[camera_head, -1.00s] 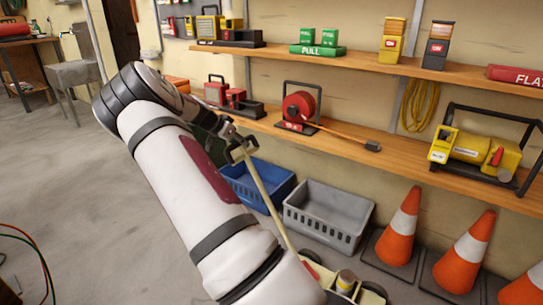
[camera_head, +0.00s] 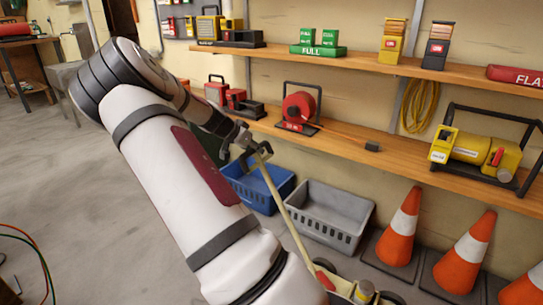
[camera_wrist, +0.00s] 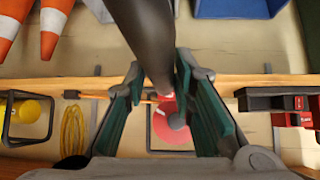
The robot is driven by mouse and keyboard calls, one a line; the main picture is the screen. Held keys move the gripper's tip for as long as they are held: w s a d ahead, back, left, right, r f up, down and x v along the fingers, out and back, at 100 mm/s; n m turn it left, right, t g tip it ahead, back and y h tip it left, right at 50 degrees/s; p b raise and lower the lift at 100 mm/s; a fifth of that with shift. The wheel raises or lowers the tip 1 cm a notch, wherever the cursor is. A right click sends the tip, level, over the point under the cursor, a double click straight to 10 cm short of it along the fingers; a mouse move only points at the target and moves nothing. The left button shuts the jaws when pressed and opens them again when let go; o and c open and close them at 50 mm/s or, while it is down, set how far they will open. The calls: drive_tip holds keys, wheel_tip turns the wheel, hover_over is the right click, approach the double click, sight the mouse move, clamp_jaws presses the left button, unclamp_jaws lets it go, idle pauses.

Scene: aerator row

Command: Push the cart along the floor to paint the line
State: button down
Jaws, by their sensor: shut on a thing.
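The line-painting cart (camera_head: 365,292) is low at the bottom centre of the head view, on the floor and partly hidden behind my arm and cut by the frame edge. Its long cream handle rod (camera_head: 281,200) slants up and left to my gripper (camera_head: 247,152). In the wrist view my gripper (camera_wrist: 165,105) is shut on the handle's dark grip (camera_wrist: 145,35), which runs between the two fingers from the top edge. The painted line is not visible; my arm hides part of the floor.
A blue crate (camera_head: 283,180) and a grey crate (camera_head: 345,229) stand beneath the loaded shelf (camera_head: 330,140), close beyond the handle. Orange cones (camera_head: 401,230) stand to the right along the wall. Open concrete floor (camera_head: 70,190) lies at left, with hoses (camera_head: 40,258) near its edge.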

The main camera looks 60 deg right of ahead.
drive_tip(key=s, duration=0.7)
drive_tip(key=shift+s+a+f, duration=0.2)
drive_tip(key=shift+s+a, duration=0.1)
drive_tip(key=shift+a, duration=0.1)
drive_tip(key=c, duration=1.3)
unclamp_jaws()
drive_tip(key=shift+r, duration=0.1)
drive_tip(key=shift+w+r, duration=0.1)
drive_tip(key=shift+r, duration=0.05)
wheel_tip(320, 180, up, 9)
drive_tip(key=p, duration=0.6)
